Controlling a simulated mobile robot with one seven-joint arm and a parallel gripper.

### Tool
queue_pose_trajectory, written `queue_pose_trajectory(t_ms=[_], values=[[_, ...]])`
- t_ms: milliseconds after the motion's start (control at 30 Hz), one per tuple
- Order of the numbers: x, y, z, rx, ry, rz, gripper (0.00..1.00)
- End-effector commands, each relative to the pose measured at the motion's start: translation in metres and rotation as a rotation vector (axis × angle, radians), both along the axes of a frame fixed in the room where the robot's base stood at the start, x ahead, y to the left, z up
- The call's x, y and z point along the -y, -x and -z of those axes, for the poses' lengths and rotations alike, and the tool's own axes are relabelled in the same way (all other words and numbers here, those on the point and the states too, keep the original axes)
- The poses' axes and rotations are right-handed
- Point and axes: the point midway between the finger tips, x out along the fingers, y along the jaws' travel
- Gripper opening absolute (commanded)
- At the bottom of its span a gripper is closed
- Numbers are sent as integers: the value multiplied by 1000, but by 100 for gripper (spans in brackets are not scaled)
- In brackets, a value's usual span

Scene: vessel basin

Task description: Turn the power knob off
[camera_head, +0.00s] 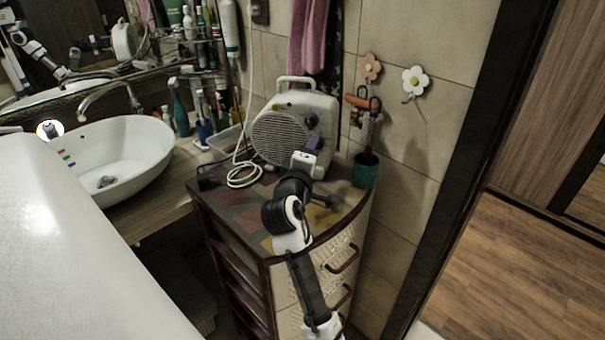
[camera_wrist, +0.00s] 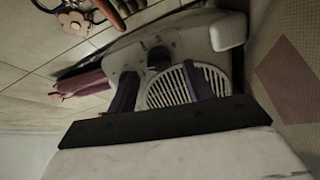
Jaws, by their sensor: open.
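A cream fan heater (camera_head: 290,118) with a round grille and a top handle stands on the cabinet. Its dark power knob (camera_head: 311,121) is on the front, right of the grille. In the wrist view the heater (camera_wrist: 203,42) appears rotated, and the dark knob (camera_wrist: 158,57) shows between my two fingers. My gripper (camera_head: 312,142) is in front of the heater, just below the knob in the head view. In the wrist view my gripper (camera_wrist: 157,70) is open, with one finger on each side of the knob. Whether the fingers touch it cannot be told.
The cabinet top (camera_head: 245,218) bears the heater, a coiled white cable (camera_head: 243,176) and a green cup (camera_head: 365,171). A basin (camera_head: 120,160) stands to the left. Flower hooks (camera_head: 414,81) and a pink towel (camera_head: 308,35) are on the wall behind.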

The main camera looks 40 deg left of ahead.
Motion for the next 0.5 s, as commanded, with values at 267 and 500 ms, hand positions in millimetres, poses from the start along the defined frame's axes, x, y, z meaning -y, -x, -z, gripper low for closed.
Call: queue_pose_trajectory(t_ms=[267,500], values=[[28,60,4,0,-3,-4,51],[45,96,2,0,0,-3,51]])
